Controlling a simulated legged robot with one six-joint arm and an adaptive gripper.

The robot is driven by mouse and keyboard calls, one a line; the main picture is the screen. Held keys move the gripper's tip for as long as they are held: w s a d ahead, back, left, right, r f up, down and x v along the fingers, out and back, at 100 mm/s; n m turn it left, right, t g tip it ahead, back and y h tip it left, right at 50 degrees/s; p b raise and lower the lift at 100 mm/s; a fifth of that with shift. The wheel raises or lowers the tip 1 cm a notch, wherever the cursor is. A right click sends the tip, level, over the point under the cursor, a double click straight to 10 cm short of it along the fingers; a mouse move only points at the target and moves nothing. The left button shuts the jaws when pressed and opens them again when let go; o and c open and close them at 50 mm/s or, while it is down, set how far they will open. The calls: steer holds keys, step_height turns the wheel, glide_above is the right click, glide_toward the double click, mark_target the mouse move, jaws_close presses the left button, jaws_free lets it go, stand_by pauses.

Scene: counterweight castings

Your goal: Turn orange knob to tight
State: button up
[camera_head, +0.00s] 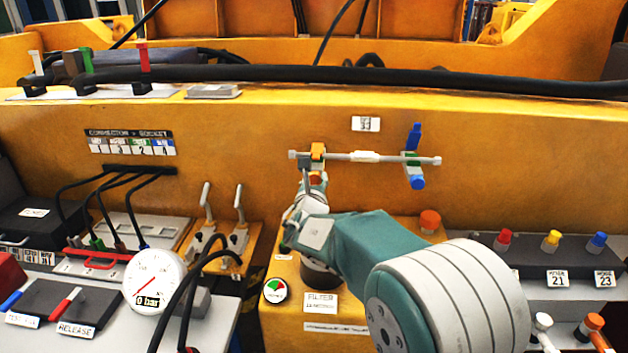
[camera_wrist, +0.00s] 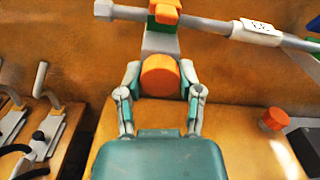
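The round orange knob (camera_wrist: 160,76) hangs at the lower end of a grey valve fitting on a horizontal pipe. My gripper (camera_wrist: 160,72) reaches up to it, with one finger on each side of the knob. The gaps at the sides look very small, and I cannot tell whether the fingers touch it. In the head view, my gripper (camera_head: 312,184) and arm hide most of the knob, leaving only a sliver of orange (camera_head: 316,178). An orange block (camera_wrist: 164,12) sits above, on the pipe. No tight marking is readable.
The pipe (camera_head: 365,157) carries a blue valve (camera_head: 417,182) to the right. Another orange knob (camera_head: 430,221) stands on the yellow box. Two levers (camera_head: 239,206) and a pressure gauge (camera_head: 154,281) reading 0 bar are left. Coloured knobs (camera_head: 551,240) are right.

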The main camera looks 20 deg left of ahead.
jaws_close()
steer(key=shift+m, duration=0.3)
steer(key=m, duration=0.4)
steer(key=shift+a+m, duration=0.1)
steer(key=shift+m, duration=0.2)
steer(key=m, duration=1.5)
steer(key=shift+f+m, duration=0.15)
steer(key=shift+m, duration=0.25)
steer(key=shift+f, duration=0.1)
